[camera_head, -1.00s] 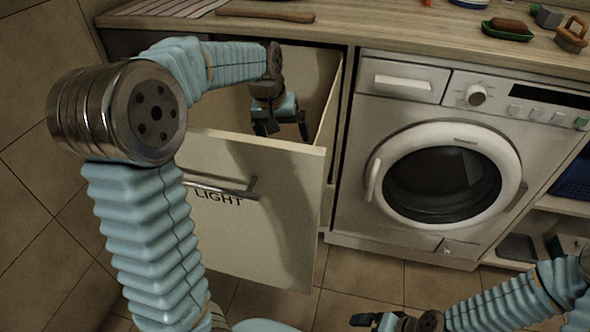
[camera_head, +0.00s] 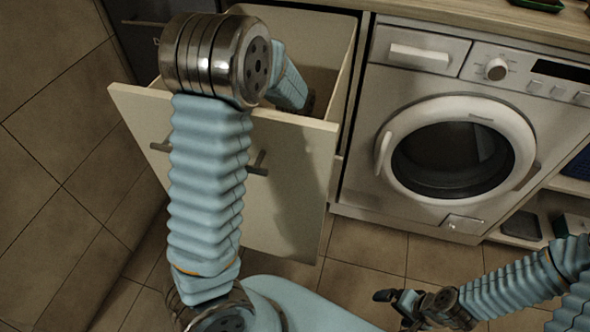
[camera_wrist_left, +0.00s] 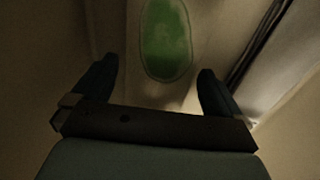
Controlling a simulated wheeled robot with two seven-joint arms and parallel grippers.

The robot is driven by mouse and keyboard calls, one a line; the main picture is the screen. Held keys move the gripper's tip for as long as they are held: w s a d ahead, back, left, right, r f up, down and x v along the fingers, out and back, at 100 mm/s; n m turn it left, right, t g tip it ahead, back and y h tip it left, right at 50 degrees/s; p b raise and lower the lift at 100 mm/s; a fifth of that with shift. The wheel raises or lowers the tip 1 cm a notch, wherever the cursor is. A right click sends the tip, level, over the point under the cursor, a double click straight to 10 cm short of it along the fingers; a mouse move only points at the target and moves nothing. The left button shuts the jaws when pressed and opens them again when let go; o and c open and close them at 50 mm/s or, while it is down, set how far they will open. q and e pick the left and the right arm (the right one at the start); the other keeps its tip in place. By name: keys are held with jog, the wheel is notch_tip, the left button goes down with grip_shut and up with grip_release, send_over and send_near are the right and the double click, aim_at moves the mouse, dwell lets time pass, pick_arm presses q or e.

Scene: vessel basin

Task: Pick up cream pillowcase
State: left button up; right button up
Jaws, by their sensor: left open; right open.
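I cannot make out the cream pillowcase for certain in either view. My left arm reaches over the front of the open drawer (camera_head: 290,185), and in the head view its gripper is hidden inside. In the left wrist view my left gripper (camera_wrist_left: 157,72) is open, its two dark fingers apart with nothing held between them. Beyond the fingertips a green oval thing (camera_wrist_left: 166,40) shows against dim beige surfaces. My right gripper (camera_head: 393,302) is open and empty at the lower right, above the tiled floor.
A washing machine (camera_head: 412,57) with its round door shut stands right of the drawer. The wooden counter (camera_head: 490,17) runs above it. Shelves (camera_head: 540,207) are at the far right. Tiled floor (camera_head: 365,248) is clear in front of the machine.

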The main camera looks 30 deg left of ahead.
pick_arm(q)
jog(key=shift+f, duration=0.8)
jog(key=c, duration=0.9)
